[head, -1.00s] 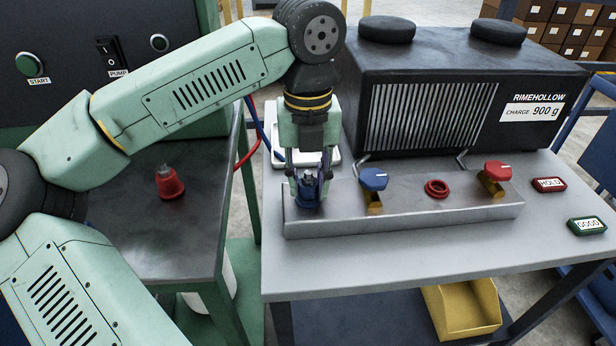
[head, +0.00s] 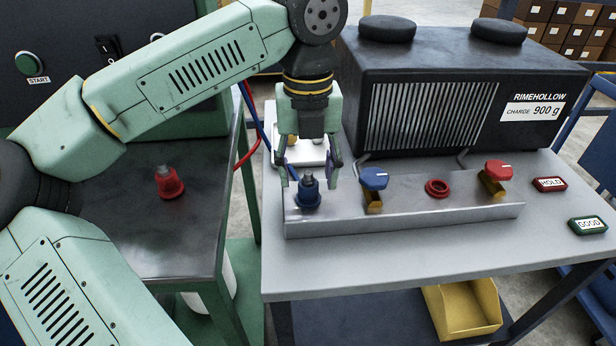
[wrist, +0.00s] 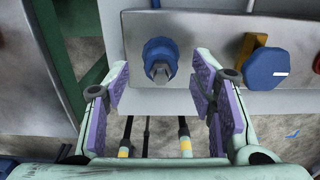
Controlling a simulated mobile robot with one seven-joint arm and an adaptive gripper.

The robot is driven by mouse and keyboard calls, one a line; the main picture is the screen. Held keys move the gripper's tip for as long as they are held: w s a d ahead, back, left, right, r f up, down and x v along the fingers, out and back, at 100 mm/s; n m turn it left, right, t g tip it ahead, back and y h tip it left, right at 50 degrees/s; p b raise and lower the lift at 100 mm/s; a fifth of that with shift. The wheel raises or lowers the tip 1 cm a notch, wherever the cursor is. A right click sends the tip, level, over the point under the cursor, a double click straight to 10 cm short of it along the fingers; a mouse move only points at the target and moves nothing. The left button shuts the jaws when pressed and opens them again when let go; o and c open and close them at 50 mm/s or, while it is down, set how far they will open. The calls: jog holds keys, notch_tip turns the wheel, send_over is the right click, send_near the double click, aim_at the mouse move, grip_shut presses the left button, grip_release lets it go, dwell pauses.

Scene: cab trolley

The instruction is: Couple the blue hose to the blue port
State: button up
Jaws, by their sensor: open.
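The blue hose coupler (head: 307,192) stands upright at the left end of the metal manifold on the trolley, where the blue port would be; the port itself is hidden under it. In the wrist view the blue coupler (wrist: 160,58) lies ahead of the fingertips with a clear gap. My gripper (head: 309,178) is open and empty, its fingers apart above and around the coupler's top in the head view. The wrist view shows the purple finger pads of my gripper (wrist: 166,92) spread wide. The blue valve handle (head: 374,179) sits right of the coupler, on a brass valve.
A red coupler (head: 170,183) stands on the dark bench at left. The red port (head: 437,188) is empty, beside the red valve handle (head: 498,171). The black unit (head: 455,90) stands behind the manifold (head: 405,212). HOLD (head: 549,184) and GOOD (head: 587,225) tags lie at right.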

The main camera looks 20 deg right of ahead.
notch_tip(320, 180, up, 10)
dwell(0.3)
jog(key=shift+o, duration=0.3)
jog(key=shift+f, duration=0.1)
jog(key=o, duration=1.1)
notch_tip(320, 180, up, 9)
jog(key=p, duration=0.8)
jog(key=shift+s+f, duration=0.1)
